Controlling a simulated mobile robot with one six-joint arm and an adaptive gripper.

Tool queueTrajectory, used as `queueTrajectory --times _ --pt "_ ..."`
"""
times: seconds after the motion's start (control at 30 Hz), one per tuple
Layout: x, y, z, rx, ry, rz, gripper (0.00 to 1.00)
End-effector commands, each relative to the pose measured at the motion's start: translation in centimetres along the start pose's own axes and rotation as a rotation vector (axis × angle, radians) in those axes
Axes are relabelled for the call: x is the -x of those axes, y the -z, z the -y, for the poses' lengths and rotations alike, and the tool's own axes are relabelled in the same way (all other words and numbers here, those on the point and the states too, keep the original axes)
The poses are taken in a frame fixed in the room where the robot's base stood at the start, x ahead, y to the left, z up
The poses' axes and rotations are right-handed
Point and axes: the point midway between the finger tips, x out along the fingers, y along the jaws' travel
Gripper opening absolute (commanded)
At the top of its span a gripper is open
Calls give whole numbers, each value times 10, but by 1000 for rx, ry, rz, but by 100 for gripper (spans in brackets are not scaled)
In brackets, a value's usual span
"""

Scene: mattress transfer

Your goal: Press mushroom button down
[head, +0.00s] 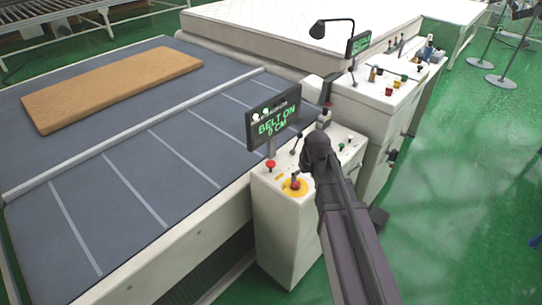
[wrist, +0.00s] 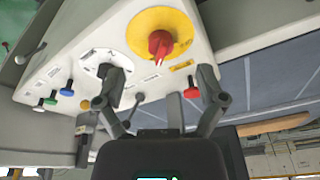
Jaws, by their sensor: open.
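A red knob (wrist: 160,44) sits on a round yellow plate (wrist: 140,30) on the white control panel. It also shows in the head view as a red knob (head: 295,184) on yellow. A second red, mushroom-shaped cap (head: 270,164) stands on a stem at the panel's far left corner; it appears in the wrist view (wrist: 191,92). My gripper (wrist: 160,80) is open, its two fingers spread, with nothing between the tips. The red knob on yellow lies beyond the fingertips, apart from them. In the head view my arm covers part of the panel, and the fingers are not clear.
A display reading "BELT ON 0 CM" (head: 274,121) stands behind the panel. The wrist view shows a black selector on a white plate (wrist: 110,65) plus blue and green buttons. A tan mattress (head: 112,86) lies on the grey belt (head: 130,190).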

Motion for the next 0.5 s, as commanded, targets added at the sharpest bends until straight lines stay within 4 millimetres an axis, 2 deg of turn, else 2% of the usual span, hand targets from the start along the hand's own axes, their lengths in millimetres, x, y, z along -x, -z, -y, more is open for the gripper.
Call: queueTrajectory --times 0.03,0.2,0.33,0.5 --pt "15 29 8 42 9 -25 89" --pt "29 80 32 156 27 -95 89" --pt "36 104 45 212 34 -130 89" --pt "38 115 53 242 38 -151 89"
